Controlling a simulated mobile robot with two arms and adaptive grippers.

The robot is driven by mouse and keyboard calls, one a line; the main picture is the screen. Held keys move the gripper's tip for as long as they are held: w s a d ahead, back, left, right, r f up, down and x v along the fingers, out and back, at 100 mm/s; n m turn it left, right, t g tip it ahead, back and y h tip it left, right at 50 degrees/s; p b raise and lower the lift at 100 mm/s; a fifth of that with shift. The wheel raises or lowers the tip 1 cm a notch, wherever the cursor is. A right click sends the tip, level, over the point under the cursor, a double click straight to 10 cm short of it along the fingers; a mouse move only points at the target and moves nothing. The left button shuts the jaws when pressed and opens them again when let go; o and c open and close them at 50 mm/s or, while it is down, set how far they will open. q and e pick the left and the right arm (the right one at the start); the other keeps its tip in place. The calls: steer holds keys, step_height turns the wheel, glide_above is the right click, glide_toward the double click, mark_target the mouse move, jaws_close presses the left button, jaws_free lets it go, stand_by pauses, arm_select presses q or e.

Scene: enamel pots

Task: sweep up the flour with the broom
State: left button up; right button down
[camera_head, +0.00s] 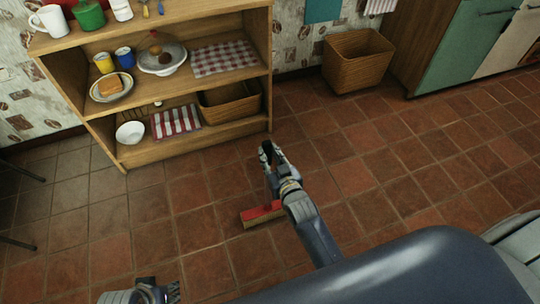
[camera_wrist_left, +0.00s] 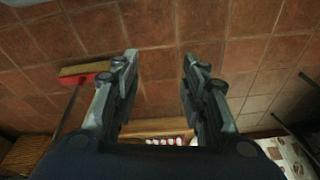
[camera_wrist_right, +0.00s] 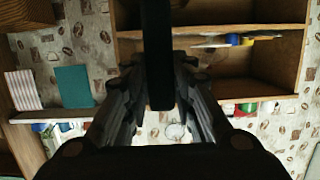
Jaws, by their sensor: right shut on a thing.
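The broom has a red head with tan bristles (camera_head: 262,213) and stands on the tiled floor in the head view. It also shows at the left of the left wrist view (camera_wrist_left: 86,77), with its thin handle running down. My right gripper (camera_head: 268,152) is shut on the handle above the head. In the right wrist view the dark handle (camera_wrist_right: 157,50) runs between the fingers. My left gripper (camera_head: 146,291) is at the bottom edge of the head view. In the left wrist view its fingers (camera_wrist_left: 160,75) are wide apart and empty. I cannot make out any flour.
A wooden shelf unit (camera_head: 190,143) with dishes and cloths stands behind the broom. A wicker basket (camera_head: 357,65) is by the wall, and a green cabinet (camera_head: 462,45) is at the upper right. The floor right of the broom is clear.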

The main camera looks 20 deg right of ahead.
arm_select(q)
step_height(320, 180, down, 10)
steer(key=s+p, duration=0.1)
steer(key=p, duration=0.1)
steer(key=shift+r+g, duration=0.15)
steer(key=shift+g, duration=0.15)
stand_by(1.0)
